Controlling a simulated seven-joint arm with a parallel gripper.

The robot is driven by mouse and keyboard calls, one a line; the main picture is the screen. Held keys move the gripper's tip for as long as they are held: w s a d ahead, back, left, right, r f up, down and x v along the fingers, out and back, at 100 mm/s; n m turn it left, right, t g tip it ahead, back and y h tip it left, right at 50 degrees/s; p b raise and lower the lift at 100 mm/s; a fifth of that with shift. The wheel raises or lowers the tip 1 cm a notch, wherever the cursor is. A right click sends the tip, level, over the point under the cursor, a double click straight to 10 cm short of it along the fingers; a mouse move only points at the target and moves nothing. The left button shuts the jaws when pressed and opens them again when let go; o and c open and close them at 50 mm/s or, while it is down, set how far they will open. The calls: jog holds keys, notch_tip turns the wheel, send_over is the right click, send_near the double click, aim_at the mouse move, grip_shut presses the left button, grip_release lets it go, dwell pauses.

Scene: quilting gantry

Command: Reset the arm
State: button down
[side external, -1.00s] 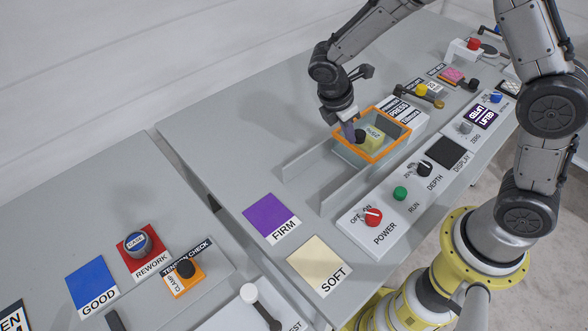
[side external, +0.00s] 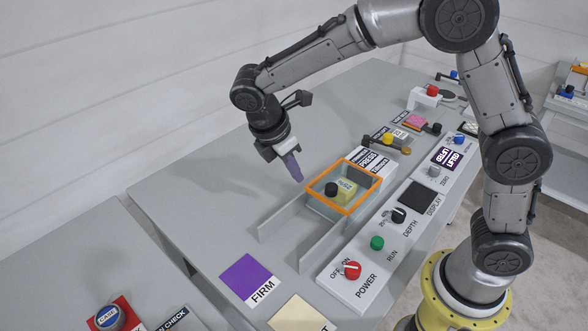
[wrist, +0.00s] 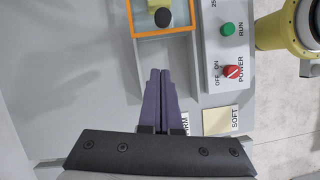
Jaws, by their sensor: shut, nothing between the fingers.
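My gripper (side external: 297,178) has its purple fingers together and empty. It hangs in the air to the left of the orange-rimmed tray (side external: 319,200), above the grey table. In the wrist view the closed fingers (wrist: 160,74) point at the channel below the orange rim (wrist: 165,36). Inside the tray are a black knob (side external: 331,189) and a pale yellow block (side external: 346,189), apart from my fingers. The arm reaches up and over from its yellow base on the right.
The press panel carries a red POWER switch (side external: 352,270), a green RUN button (side external: 377,242) and a black DEPTH knob (side external: 398,215). A purple FIRM pad (side external: 246,277) lies in front. The table left of the tray is bare. Low rails (side external: 285,221) run beside the channel.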

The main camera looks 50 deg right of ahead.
jog(key=s+d+r+m+t+y, duration=0.1)
jog(key=s+d+r+m+t, duration=0.15)
jog(key=s+d+r, duration=0.35)
jog(key=s+d+r+m+t+y, duration=0.1)
jog(key=s+d+r+m, duration=0.2)
jog(key=r, duration=0.4)
jog(key=s+a+f+m+t+y, duration=0.1)
jog(key=s+f+m+t+y, duration=0.1)
jog(key=s+m, duration=0.8)
jog(key=shift+s+a+f+t, duration=0.15)
jog(key=shift+s+f+t, duration=0.4)
jog(key=shift+s+f, duration=0.55)
jog(key=shift+s+r, duration=0.15)
jog(key=shift+r, duration=0.1)
